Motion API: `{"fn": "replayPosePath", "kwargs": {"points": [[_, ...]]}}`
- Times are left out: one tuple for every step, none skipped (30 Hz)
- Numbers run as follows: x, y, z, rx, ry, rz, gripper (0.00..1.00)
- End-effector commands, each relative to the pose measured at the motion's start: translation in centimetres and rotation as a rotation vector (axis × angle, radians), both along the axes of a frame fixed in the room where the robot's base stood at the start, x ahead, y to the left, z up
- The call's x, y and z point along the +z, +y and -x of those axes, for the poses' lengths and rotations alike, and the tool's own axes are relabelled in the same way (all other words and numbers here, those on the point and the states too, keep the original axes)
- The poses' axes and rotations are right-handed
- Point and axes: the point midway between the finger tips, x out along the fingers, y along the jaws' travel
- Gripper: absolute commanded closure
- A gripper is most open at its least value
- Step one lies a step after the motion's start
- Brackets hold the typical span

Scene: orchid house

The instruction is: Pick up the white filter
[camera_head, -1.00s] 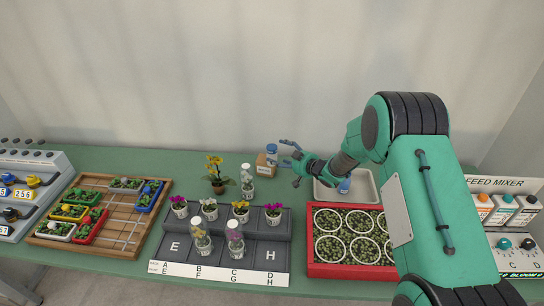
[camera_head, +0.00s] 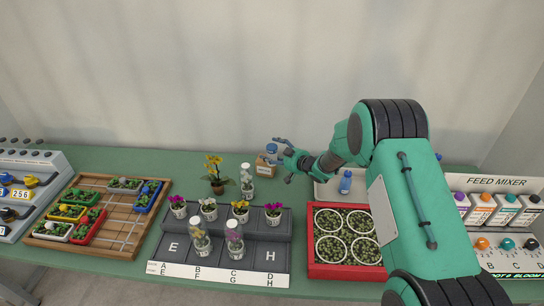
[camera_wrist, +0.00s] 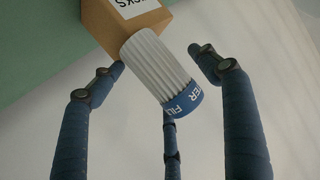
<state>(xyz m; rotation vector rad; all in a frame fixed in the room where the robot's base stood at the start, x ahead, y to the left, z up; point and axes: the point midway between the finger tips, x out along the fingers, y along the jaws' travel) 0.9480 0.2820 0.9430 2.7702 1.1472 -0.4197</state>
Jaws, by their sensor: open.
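The white filter (camera_wrist: 162,70) has pleated sides and a blue band with lettering. In the head view the filter (camera_head: 271,148) is small, at the back of the bench, on top of the brown box (camera_head: 265,166). The box also shows at the top of the wrist view (camera_wrist: 128,28), with part of a label. My gripper (camera_head: 276,153) is open beside the filter. In the wrist view my gripper (camera_wrist: 156,62) has its fingers spread on both sides of the filter, with gaps showing and a third finger below. I cannot tell whether that third finger touches it.
A pale tray (camera_head: 325,193) with a blue bottle (camera_head: 346,182) lies under my arm. A red crate (camera_head: 343,272) of pots is in front. A grey stepped rack (camera_head: 222,262) holds several flowers.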

Motion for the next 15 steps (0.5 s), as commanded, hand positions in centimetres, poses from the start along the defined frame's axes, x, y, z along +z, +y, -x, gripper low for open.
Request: {"fn": "replayPosePath", "kwargs": {"points": [[0.05, -0.01, 0.00, 0.000, 0.000, 0.000, 0.25], [0.06, -0.02, 0.00, 0.000, 0.000, 0.000, 0.25], [0.06, -0.02, 0.00, 0.000, 0.000, 0.000, 0.25], [0.06, -0.02, 0.00, 0.000, 0.000, 0.000, 0.25], [0.06, -0.02, 0.00, 0.000, 0.000, 0.000, 0.25], [0.05, -0.03, 0.01, 0.000, 0.000, 0.000, 0.25], [0.05, -0.03, 0.00, 0.000, 0.000, 0.000, 0.25], [0.06, -0.03, 0.00, 0.000, 0.000, 0.000, 0.25], [0.05, -0.03, 0.00, 0.000, 0.000, 0.000, 0.25], [0.05, -0.03, 0.00, 0.000, 0.000, 0.000, 0.25], [0.05, -0.03, 0.00, 0.000, 0.000, 0.000, 0.25], [0.05, -0.03, 0.00, 0.000, 0.000, 0.000, 0.25], [0.06, -0.03, 0.00, 0.000, 0.000, 0.000, 0.31], [0.06, -0.03, 0.00, 0.000, 0.000, 0.000, 0.37], [0.05, -0.03, 0.00, 0.000, 0.000, 0.000, 0.44]]}}
